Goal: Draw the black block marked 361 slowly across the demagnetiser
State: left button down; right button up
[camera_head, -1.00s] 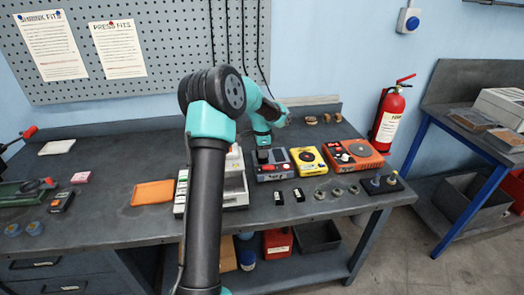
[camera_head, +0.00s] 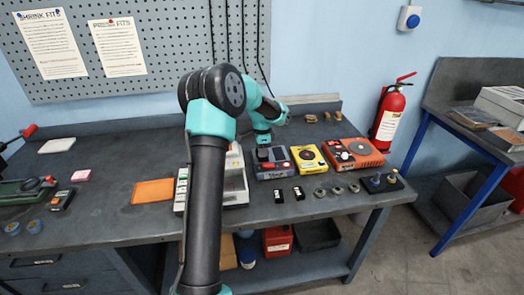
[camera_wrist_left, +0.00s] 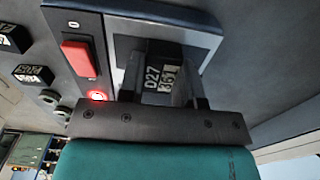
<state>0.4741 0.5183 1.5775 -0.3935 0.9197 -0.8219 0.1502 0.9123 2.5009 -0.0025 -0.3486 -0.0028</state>
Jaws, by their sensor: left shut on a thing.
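The black block (camera_wrist_left: 165,78) is between the fingers of my left gripper (camera_wrist_left: 165,98). Its white labels appear to read D27 and 361. In the head view the left gripper (camera_head: 263,142) points down at the left part of the blue-grey demagnetiser (camera_head: 274,173). My right gripper is not in view.
A yellow device (camera_head: 308,160) and an orange-red device (camera_head: 355,154) stand right of the demagnetiser. Two small black blocks (camera_head: 279,196) (camera_head: 298,193) and several metal rings lie in front. A pale stepped unit (camera_head: 235,185) stands to the left, beside an orange tray (camera_head: 153,192).

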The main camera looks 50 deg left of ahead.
aim_at(280, 153)
pick_arm(q)
jog(key=shift+w, duration=0.1)
dwell(0.3)
jog(key=shift+w+d, duration=0.7)
jog(key=shift+w, duration=0.3)
jog(key=shift+w+d, duration=0.65)
jog(key=shift+w, duration=0.4)
jog(key=shift+w+d, duration=0.7)
jog(key=shift+w, duration=0.3)
jog(key=shift+r, duration=0.15)
jog(key=shift+w+d+r, duration=0.15)
jog(key=shift+w+r, duration=0.05)
jog(key=shift+r, duration=0.9)
jog(key=shift+w+d+r, duration=0.1)
jog(key=shift+w+r, duration=0.1)
jog(key=shift+r, duration=0.85)
jog(key=shift+r, duration=0.2)
jog(key=shift+r, duration=2.1)
